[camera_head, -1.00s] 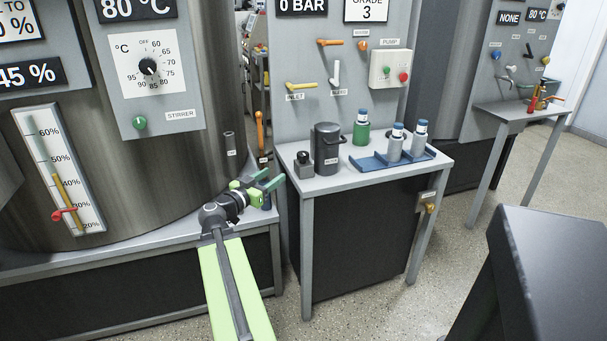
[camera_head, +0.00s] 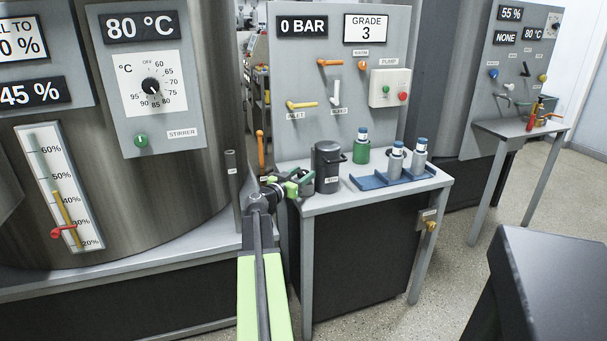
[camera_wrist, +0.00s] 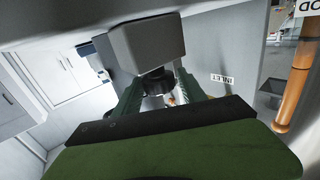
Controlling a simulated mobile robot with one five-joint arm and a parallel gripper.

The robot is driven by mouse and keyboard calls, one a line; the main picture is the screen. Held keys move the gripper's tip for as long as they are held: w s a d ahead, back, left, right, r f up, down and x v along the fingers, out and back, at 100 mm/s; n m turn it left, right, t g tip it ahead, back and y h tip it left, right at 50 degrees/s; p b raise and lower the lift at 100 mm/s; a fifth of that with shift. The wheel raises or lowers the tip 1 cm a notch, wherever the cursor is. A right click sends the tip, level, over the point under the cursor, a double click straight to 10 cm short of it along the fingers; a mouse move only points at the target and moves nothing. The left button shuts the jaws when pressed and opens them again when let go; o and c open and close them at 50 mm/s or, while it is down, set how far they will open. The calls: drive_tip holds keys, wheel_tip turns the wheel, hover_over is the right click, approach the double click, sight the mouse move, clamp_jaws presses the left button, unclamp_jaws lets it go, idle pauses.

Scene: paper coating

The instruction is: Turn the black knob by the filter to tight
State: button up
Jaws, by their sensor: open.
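The black knob (camera_wrist: 155,83) shows in the wrist view against a dark grey block (camera_wrist: 147,45). The two green fingers of my gripper (camera_wrist: 158,90) stand open, one on each side of the knob. I cannot tell whether they touch it. In the head view my gripper (camera_head: 299,183) is at the left front corner of the small table (camera_head: 345,197) and largely hides the knob.
An orange lever (camera_head: 261,148) stands left of my gripper. A large steel tank (camera_head: 213,130) fills the left.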

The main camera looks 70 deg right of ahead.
drive_tip(key=shift+s+d, duration=0.1)
drive_tip(key=shift+d, duration=0.2)
drive_tip(key=c, duration=0.9)
drive_tip(key=shift+d, duration=0.3)
clamp_jaws()
drive_tip(key=shift+a, duration=0.2)
drive_tip(key=shift+g, duration=0.3)
